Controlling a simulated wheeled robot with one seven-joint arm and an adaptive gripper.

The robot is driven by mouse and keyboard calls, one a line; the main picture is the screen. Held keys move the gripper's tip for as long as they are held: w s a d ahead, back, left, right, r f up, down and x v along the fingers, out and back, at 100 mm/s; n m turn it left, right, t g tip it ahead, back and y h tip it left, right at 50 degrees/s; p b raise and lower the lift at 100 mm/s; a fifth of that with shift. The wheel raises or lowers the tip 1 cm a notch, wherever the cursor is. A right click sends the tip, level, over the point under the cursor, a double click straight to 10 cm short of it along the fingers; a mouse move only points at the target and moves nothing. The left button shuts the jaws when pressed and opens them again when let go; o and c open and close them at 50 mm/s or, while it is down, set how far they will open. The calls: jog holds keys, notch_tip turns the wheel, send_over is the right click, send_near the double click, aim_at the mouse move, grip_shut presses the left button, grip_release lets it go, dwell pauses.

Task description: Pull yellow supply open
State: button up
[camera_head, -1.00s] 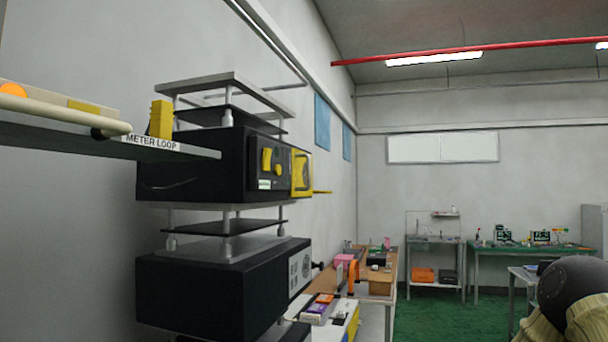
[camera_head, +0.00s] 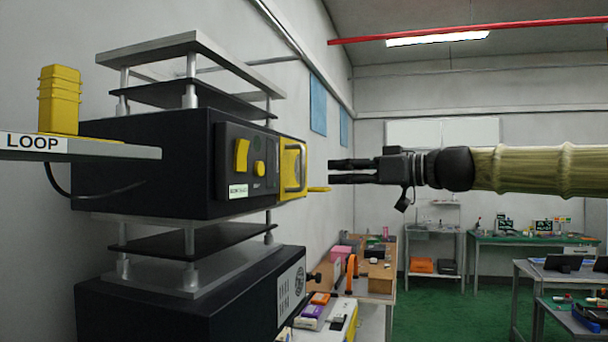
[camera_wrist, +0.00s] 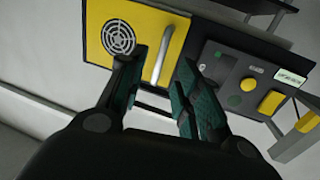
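The yellow supply panel (camera_head: 291,168) sits at the right end of the black unit's front, with a pale upright handle on it. In the wrist view the yellow panel (camera_wrist: 110,22) shows a round speaker-like grille and a metal bar handle (camera_wrist: 165,52). My gripper (camera_head: 331,171) is open and level with the panel, a short gap to its right. In the wrist view the two fingers of my gripper (camera_wrist: 160,72) are spread, with the handle's lower end appearing between the tips. No contact shows.
The black unit's front also has yellow knobs (camera_head: 241,155) beside the panel. A thin yellow bar (camera_head: 318,189) juts out below it. A shelf labelled LOOP (camera_head: 120,150) is at left. A lower black box (camera_head: 200,305) stands beneath. Benches stand farther back.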

aim_at(303, 183)
jog(key=p+x, duration=0.1)
jog(key=x, duration=0.2)
jog(key=r+p+x, duration=0.1)
jog(key=p+x, duration=0.1)
jog(key=x, duration=0.1)
jog(key=r+p+x, duration=0.1)
jog(key=x, duration=0.3)
jog(key=shift+a+r, duration=0.1)
jog(key=shift+c, duration=0.2)
grip_shut()
